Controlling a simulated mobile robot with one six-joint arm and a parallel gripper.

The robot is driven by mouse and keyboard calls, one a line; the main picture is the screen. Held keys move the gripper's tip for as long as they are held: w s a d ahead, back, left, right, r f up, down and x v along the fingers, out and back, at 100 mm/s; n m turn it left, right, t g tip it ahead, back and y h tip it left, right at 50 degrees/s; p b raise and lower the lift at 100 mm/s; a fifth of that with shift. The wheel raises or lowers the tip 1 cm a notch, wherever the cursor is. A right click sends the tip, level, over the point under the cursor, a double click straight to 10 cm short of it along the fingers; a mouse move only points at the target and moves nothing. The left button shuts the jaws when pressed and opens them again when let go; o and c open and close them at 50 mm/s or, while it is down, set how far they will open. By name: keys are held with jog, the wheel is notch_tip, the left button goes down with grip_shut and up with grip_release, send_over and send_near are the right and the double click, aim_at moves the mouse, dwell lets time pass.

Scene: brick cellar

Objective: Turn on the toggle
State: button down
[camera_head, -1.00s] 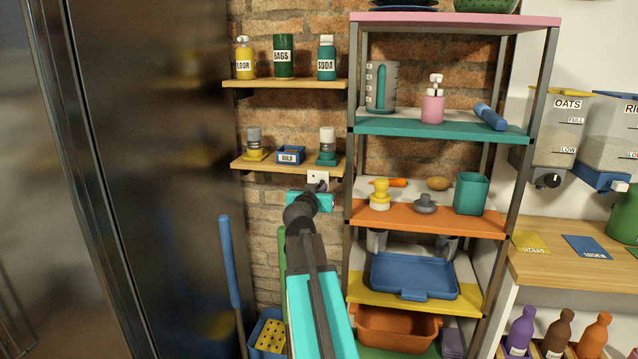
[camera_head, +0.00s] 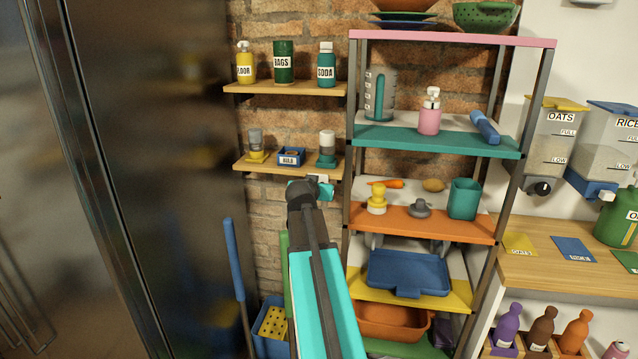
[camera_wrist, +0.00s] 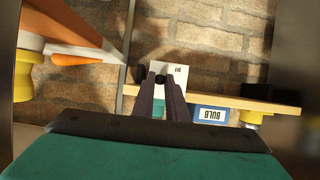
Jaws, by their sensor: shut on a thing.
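A white switch plate (camera_wrist: 181,72) is fixed on the brick wall; the wrist view shows it upside down with "OFF" lettering. A small dark toggle (camera_wrist: 160,79) sticks out of the plate between my fingertips. My gripper (camera_wrist: 161,84) is shut on the toggle, one dark finger on each side of it. In the head view, only a pale corner of the switch plate (camera_head: 321,177) shows below the small wooden shelf. My gripper (camera_head: 322,190) and forearm hide the toggle there.
A wooden shelf (camera_head: 300,170) with a blue BULB box (camera_head: 291,157) and two lamp-like items is just above the switch. A tall shelf rack (camera_head: 425,222) stands close on the right, a dark metal cabinet (camera_head: 150,150) on the left. A blue-handled tool (camera_head: 234,258) leans below.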

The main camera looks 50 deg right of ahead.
jog(key=shift+w+r+g+y+p, duration=0.1)
jog(key=shift+r+g+y+p, duration=0.25)
jog(key=shift+p, duration=0.35)
jog(key=y+p, duration=0.1)
jog(key=p, duration=0.1)
jog(key=r+g+y+p, duration=0.1)
jog(key=p, duration=0.2)
jog(key=d+g+y+p, duration=0.1)
jog(key=p, duration=0.1)
jog(key=shift+w+r+y+p, duration=0.25)
jog(key=shift+r+y+p, duration=0.1)
jog(key=c, duration=1.8)
grip_release()
jog(key=shift+f, duration=0.1)
jog(key=shift+o, duration=0.2)
jog(key=shift+s+a, duration=0.1)
jog(key=b+v, duration=0.2)
jog(key=v, duration=1.1)
jog(key=shift+r+b, duration=0.35)
jog(key=shift+r, duration=0.2)
